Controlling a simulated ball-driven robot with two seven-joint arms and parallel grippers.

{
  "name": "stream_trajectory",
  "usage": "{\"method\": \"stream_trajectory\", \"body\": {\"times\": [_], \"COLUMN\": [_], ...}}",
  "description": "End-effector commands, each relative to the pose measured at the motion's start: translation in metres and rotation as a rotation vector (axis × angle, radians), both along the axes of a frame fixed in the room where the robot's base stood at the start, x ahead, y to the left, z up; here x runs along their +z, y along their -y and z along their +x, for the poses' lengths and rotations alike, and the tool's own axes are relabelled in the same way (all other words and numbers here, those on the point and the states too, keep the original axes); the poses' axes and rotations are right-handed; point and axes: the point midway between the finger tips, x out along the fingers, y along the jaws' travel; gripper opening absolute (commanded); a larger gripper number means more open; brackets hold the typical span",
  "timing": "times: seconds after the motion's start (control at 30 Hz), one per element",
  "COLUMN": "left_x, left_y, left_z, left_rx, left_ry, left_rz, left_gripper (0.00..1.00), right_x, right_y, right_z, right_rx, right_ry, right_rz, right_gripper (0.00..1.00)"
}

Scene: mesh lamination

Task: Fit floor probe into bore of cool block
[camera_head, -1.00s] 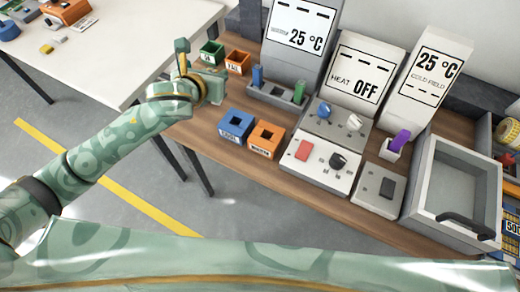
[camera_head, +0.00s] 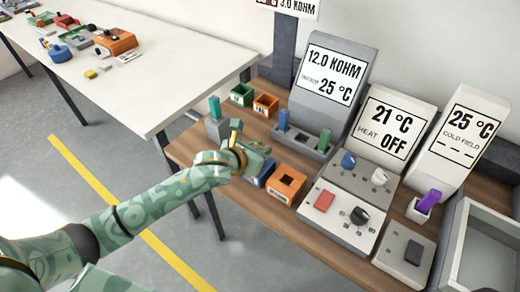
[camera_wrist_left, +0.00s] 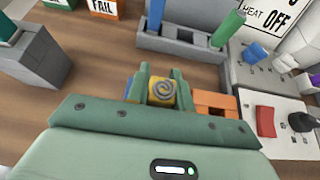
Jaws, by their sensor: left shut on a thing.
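My left gripper (camera_head: 245,152) is over the blue cool block (camera_head: 262,174), most of which my gripper hides. In the left wrist view my gripper (camera_wrist_left: 160,92) is shut on a yellow-topped piece with a grey coil, seemingly the floor probe (camera_wrist_left: 162,91). A bit of blue (camera_wrist_left: 128,85) shows just left of the fingers. The bore and the probe's lower end are hidden, so I cannot tell how deep it sits. My right gripper is not in view.
The orange block (camera_head: 286,184) stands close right of my gripper. A grey holder with a teal piece (camera_head: 215,108) is left. Behind are a grey rack (camera_head: 305,141) and green and orange bins (camera_head: 265,104). Displays read 12.0 KOHM, 25 °C (camera_head: 334,75) and 21 °C, heat OFF (camera_head: 388,125).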

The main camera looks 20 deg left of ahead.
Motion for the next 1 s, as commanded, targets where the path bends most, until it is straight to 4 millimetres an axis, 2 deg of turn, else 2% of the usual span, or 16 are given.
{"method": "stream_trajectory", "body": {"times": [0.23, 0.27, 0.3, 0.33, 0.67, 0.77, 1.0], "left_x": [-0.001, -0.001, -0.001, -0.001, 0.004, 0.012, 0.04], "left_y": [0.0, 0.0, 0.0, 0.0, -0.001, -0.006, -0.023], "left_z": [0.0, 0.0, 0.0, 0.0, -0.001, -0.013, -0.06], "left_rx": [0.0, 0.0, 0.0, 0.0, 0.0, -0.001, -0.002], "left_ry": [0.001, 0.001, 0.001, 0.001, 0.001, 0.002, 0.002], "left_rz": [0.0, 0.0, 0.0, 0.0, 0.0, 0.003, 0.005], "left_gripper": [0.0, 0.31, 0.42, 0.44, 0.44, 0.44, 0.44], "right_x": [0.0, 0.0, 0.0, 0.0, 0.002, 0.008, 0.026], "right_y": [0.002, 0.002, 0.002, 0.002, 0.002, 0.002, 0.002], "right_z": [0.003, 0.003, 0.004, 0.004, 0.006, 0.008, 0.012], "right_rx": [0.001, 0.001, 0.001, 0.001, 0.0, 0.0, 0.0], "right_ry": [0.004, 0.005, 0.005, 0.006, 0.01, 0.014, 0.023], "right_rz": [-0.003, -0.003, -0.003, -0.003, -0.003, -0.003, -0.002], "right_gripper": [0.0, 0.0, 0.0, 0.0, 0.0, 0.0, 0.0]}}
